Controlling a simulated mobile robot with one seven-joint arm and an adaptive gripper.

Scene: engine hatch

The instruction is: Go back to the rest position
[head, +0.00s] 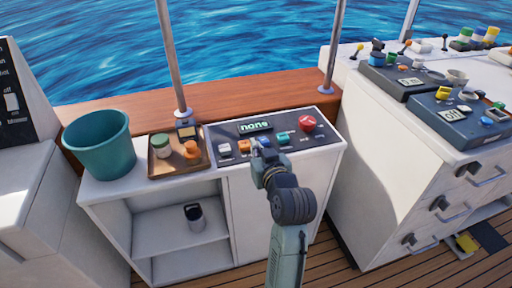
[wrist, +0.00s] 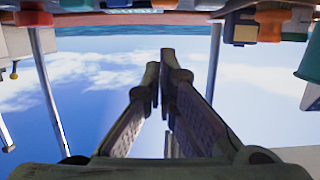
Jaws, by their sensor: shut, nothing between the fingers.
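My gripper (head: 258,150) is in front of the control panel (head: 328,130) on the white cabinet in the head view. Its fingers (wrist: 160,75) are shut and empty in the wrist view, which is upside down with sky and sea behind them. The panel carries a display (head: 255,126) reading "none", a red round button (head: 307,123), a teal button (head: 283,139) and an orange button (head: 244,146). My arm hides part of the panel's front. I cannot tell whether the fingertips touch the panel.
A teal bucket (head: 98,145) and a wooden tray (head: 154,171) with a jar (head: 160,146) and an orange object (head: 191,149) stand left of the panel. A dark cup (head: 194,216) sits on the shelf below. A white drawer cabinet (head: 390,160) stands at right.

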